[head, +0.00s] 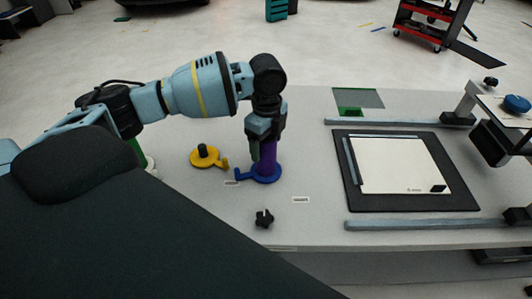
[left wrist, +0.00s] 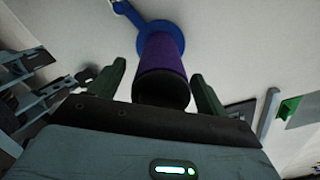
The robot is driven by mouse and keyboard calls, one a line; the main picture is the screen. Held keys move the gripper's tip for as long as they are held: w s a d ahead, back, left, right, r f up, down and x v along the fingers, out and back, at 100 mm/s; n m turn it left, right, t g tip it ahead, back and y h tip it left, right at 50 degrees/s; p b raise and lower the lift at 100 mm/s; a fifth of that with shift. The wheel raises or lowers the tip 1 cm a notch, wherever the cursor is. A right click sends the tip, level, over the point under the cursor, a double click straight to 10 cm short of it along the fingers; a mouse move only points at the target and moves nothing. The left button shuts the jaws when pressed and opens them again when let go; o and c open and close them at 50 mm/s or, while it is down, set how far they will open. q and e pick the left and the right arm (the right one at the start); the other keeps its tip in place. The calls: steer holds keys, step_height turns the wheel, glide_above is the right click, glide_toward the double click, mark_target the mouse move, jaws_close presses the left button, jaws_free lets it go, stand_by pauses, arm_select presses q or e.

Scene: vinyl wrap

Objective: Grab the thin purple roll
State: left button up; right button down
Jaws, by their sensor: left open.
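The thin purple roll (head: 268,157) stands upright on a blue base with a handle (head: 262,173) on the table. In the left wrist view the purple roll (left wrist: 161,62) lies between the two fingers, with its dark end toward the camera and the blue base (left wrist: 158,28) beyond it. My left gripper (head: 262,148) points down over the roll, its fingers around the roll's upper part. In the left wrist view my left gripper (left wrist: 160,85) is open, with a gap visible beside the roll. The roll's top is hidden by the gripper in the head view. My right gripper is not in view.
A yellow base with a black knob (head: 204,157) stands left of the roll. A small black knob (head: 264,218) lies in front. A black mat with a white sheet (head: 352,195) and metal rails (head: 410,223) are to the right. A white-and-green roll (head: 138,152) is partly hidden behind my arm.

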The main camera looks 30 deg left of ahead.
arm_select(q)
steer(key=shift+c, duration=0.2)
steer(key=c, duration=1.1)
steer(key=shift+r, duration=5.1)
